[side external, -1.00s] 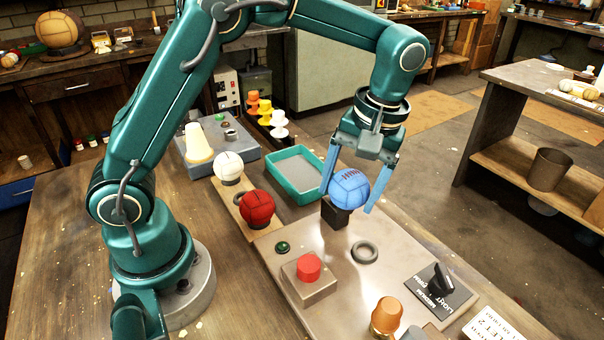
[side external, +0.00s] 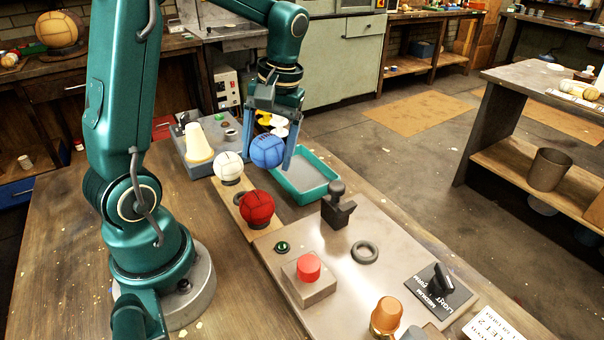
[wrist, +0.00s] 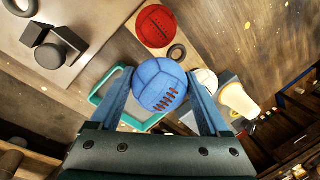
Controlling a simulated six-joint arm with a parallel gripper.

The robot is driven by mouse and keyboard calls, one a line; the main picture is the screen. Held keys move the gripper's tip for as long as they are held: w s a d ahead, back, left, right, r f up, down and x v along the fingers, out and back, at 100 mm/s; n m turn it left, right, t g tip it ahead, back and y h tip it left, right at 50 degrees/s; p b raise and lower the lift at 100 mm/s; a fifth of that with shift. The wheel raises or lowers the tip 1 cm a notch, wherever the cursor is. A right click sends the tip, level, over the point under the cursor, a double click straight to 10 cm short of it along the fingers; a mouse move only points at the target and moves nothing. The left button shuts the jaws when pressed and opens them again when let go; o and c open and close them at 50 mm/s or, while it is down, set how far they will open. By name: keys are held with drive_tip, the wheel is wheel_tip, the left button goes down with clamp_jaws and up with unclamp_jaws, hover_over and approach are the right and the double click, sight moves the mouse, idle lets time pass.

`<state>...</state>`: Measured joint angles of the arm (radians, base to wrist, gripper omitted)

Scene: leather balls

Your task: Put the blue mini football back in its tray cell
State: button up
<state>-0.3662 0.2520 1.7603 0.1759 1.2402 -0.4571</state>
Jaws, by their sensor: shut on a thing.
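My gripper (side external: 269,158) is shut on the blue mini football (side external: 267,150), with a finger on each side of it. The ball is held in the air, near the left end of the green tray and right of the white ball. In the wrist view the blue ball (wrist: 160,85) sits between the fingers, its dark lacing facing the camera. A wooden strip (side external: 228,191) bears a white ball (side external: 228,166) at its far end and a red ball (side external: 257,207) at its near end. A dark empty ring (wrist: 177,53) lies between those two.
The green tray (side external: 304,197) is empty. A black stand (side external: 337,208), a grey ring (side external: 365,252) and a red button (side external: 309,267) are on the metal plate. A cream cone (side external: 198,145) stands on a grey-blue box behind the white ball.

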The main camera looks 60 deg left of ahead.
drive_tip(key=s+a+n, duration=0.3)
drive_tip(key=s+a, duration=0.1)
drive_tip(key=shift+h, duration=0.3)
drive_tip(key=shift+s+a+f, duration=0.1)
drive_tip(key=shift+s+f, duration=0.05)
drive_tip(key=shift+f, duration=3.95)
drive_tip(key=shift+f, duration=0.2)
drive_tip(key=o, duration=1.5)
wheel_tip(320, 180, up, 12)
drive_tip(key=w, duration=0.2)
drive_tip(key=s+d+m+t, duration=0.1)
drive_tip(key=d+m+t, duration=0.1)
drive_tip(key=d+m, duration=0.2)
drive_tip(key=s+d+m+t, duration=0.2)
drive_tip(key=d+m+t, duration=0.1)
drive_tip(key=d, duration=0.4)
drive_tip(key=s+d+r+m+t, duration=0.1)
drive_tip(key=d+m+t, duration=0.1)
drive_tip(key=d+m, duration=0.2)
drive_tip(key=shift+s+d+r+m+h, duration=0.15)
drive_tip(key=shift+d+m+h, duration=0.2)
drive_tip(key=shift+d, duration=0.35)
